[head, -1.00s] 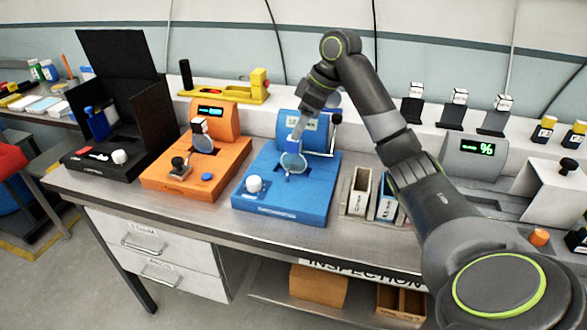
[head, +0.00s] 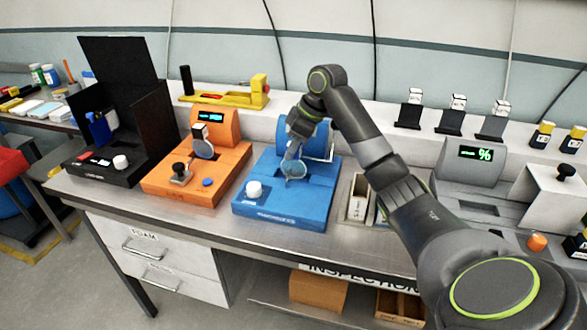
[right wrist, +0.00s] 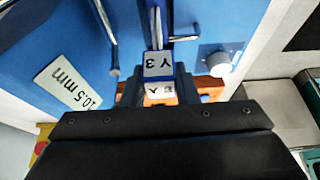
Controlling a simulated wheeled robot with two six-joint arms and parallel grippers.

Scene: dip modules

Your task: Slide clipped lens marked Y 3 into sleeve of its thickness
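My right gripper (head: 296,148) is over the blue station (head: 275,209). In the right wrist view, its dark fingers (right wrist: 158,88) are closed around a clip marked Y 3 (right wrist: 158,69). In the head view, the round clear lens (head: 294,171) hangs below the gripper, tilted, at the station's middle; I cannot tell whether it touches the station. A label on the blue station reads 10.5 mm (right wrist: 68,88) in the right wrist view. Narrow sleeves (head: 357,197) stand right of the station, partly hidden behind my right arm. My left gripper is not in view.
An orange station (head: 215,176) with another clipped lens (head: 202,146) stands to the left, beyond it a black screened station (head: 105,168). Several clipped lenses on dark stands (head: 452,117) line the back shelf. A grey percent meter (head: 470,165) stands at right.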

